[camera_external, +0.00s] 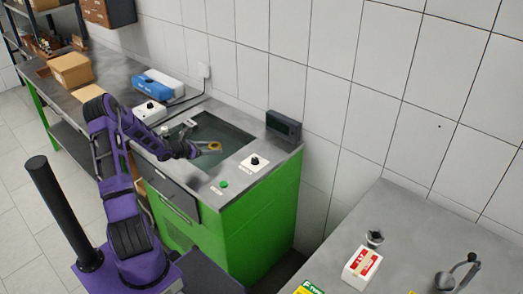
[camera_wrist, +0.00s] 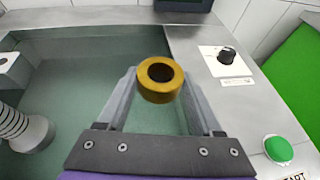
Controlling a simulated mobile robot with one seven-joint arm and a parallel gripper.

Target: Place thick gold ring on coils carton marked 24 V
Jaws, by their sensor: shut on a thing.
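A thick gold ring (camera_wrist: 160,97) is pinched between the two fingertips of my gripper (camera_wrist: 160,84), its dark hole facing the wrist camera. In the external view, the ring (camera_external: 215,146) and my gripper (camera_external: 203,150) are above the open sunken basin of the green testbench, clear of its edges.
The testbench (camera_external: 255,209) carries a dark display (camera_external: 284,127), a black knob (camera_wrist: 227,55) and a green button (camera_wrist: 278,149). Brown boxes stand far left.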

